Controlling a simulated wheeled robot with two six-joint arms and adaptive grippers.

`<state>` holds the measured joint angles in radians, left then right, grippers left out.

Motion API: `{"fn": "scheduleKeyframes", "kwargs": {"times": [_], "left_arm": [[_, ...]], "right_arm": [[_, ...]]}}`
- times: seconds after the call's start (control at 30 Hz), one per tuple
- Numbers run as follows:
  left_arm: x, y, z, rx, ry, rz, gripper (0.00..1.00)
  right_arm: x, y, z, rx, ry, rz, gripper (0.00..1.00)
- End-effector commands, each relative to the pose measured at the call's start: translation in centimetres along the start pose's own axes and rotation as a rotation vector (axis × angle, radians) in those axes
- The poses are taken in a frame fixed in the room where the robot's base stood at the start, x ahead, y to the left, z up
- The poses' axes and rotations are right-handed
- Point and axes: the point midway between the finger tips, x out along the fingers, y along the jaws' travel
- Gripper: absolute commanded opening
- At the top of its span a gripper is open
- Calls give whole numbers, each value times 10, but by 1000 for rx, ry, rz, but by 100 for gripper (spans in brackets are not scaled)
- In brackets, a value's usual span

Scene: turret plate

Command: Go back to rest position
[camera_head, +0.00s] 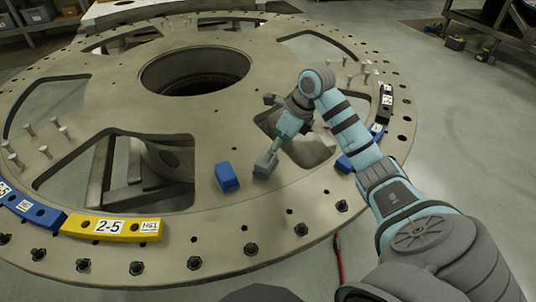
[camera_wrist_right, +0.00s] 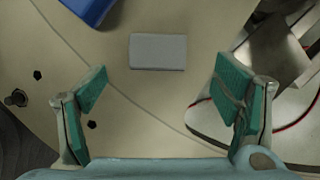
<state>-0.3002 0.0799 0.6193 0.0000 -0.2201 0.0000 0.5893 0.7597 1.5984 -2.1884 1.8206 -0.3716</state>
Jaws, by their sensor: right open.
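My right arm comes in from the right in the head view, and its gripper (camera_head: 283,132) hangs over the turret plate (camera_head: 205,228). In the right wrist view my right gripper (camera_wrist_right: 163,90) is open, its two teal-padded fingers wide apart with nothing between them. A grey block (camera_wrist_right: 158,51) lies on the plate ahead of the fingers. It also shows in the head view (camera_head: 265,164), just below the gripper. A blue block (camera_head: 227,177) sits to its left, and its edge shows at the top of the wrist view (camera_wrist_right: 88,10). My left gripper is not in view.
A yellow rim segment (camera_head: 112,227) and a blue one (camera_head: 32,208) lie along the left front rim. Upright bolts (camera_head: 45,151) stand at the left, with more at the right (camera_head: 365,72). Large openings cut the plate. Clear floor (camera_head: 455,125) lies right.

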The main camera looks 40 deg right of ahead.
Motion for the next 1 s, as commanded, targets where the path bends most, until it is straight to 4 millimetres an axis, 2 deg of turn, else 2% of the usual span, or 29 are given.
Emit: {"fn": "scheduleKeyframes", "kwargs": {"times": [0.03,0.1,0.2,0.33,0.8,0.87,1.0], "left_arm": [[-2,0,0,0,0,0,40],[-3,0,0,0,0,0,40],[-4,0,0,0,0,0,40],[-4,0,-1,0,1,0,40],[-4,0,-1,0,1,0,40],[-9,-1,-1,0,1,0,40],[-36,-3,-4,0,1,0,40]], "right_arm": [[-14,-1,1,-1,-1,-5,83],[-30,-1,0,-1,0,-3,83],[-45,0,1,0,-1,-1,83],[-51,0,0,0,1,1,83],[-51,0,0,0,0,1,83],[-55,0,2,0,0,1,83],[-81,0,13,0,0,1,83]]}}
